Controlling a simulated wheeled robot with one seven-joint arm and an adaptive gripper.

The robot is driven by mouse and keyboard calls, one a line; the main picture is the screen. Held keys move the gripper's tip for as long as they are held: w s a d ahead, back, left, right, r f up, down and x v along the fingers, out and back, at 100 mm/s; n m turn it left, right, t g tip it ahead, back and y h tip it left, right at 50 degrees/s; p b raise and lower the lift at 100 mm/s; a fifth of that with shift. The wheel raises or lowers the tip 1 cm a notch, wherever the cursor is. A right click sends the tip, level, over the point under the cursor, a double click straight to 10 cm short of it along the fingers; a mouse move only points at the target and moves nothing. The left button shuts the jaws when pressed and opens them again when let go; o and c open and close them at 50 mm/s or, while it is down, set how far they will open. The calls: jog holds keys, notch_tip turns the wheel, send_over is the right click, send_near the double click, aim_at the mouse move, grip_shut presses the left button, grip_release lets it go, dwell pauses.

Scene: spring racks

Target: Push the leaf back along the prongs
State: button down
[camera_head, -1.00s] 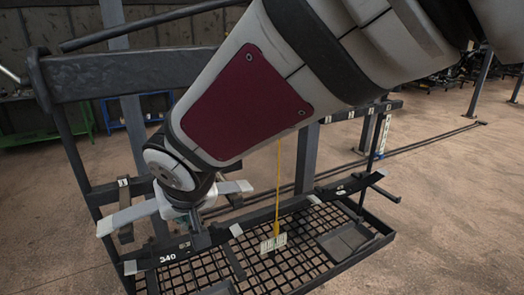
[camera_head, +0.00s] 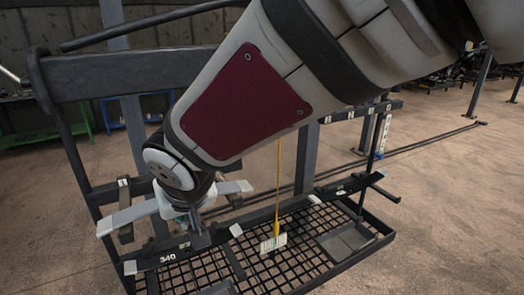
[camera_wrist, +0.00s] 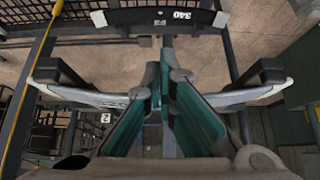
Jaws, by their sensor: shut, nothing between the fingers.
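The leaf (camera_head: 124,218) is a pale, slightly curved strip lying crosswise at the near left of the rack. It also shows in the wrist view (camera_wrist: 85,97), reaching out on both sides of my fingers. Its ends lie by two dark prongs (camera_wrist: 266,70). My gripper (camera_head: 197,238) is shut and empty, pointing down at the middle of the leaf. In the wrist view its teal-padded fingers (camera_wrist: 165,68) meet in front of the leaf's middle and hide it. I cannot tell whether they touch it.
A dark curved bar marked 340 (camera_head: 188,246) runs close by the fingertips. Below is a black mesh base (camera_head: 298,238) with a yellow cord (camera_head: 278,190) and pale tag hanging over it. A dark upper beam (camera_head: 130,73) stands behind my arm. Open floor lies at right.

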jog(key=shift+w+a+b, duration=1.1)
jog(key=shift+w+a, duration=1.8)
jog(key=shift+w, duration=1.85)
jog(key=shift+s+d+p, duration=0.35)
jog(key=shift+s+d, duration=0.2)
jog(key=shift+s, duration=0.35)
jog(key=shift+s+d+p, duration=0.4)
jog(key=shift+s+d, duration=0.1)
jog(key=shift+s, duration=0.35)
jog(key=shift+s+d+p, duration=0.35)
jog(key=shift+s+d, duration=0.2)
jog(key=shift+s, duration=0.35)
jog(key=m+h, duration=0.1)
send_near(225, 193)
jog(key=x, duration=0.5)
jog(key=shift+s, duration=0.1)
jog(key=s+d+r+m+h, duration=0.1)
jog(key=s+d+r, duration=0.1)
jog(key=d, duration=0.5)
jog(key=s+d+r+m, duration=0.1)
jog(key=s+d+m, duration=0.1)
jog(key=d, duration=0.6)
jog(key=s+d+m+h, duration=0.1)
jog(key=s+d+m, duration=0.1)
jog(key=s+d, duration=1.1)
jog(key=shift+s+d+f+h, duration=0.3)
jog(key=shift+s+d+f, duration=0.15)
jog(key=shift+s, duration=0.8)
jog(key=shift+a, duration=0.1)
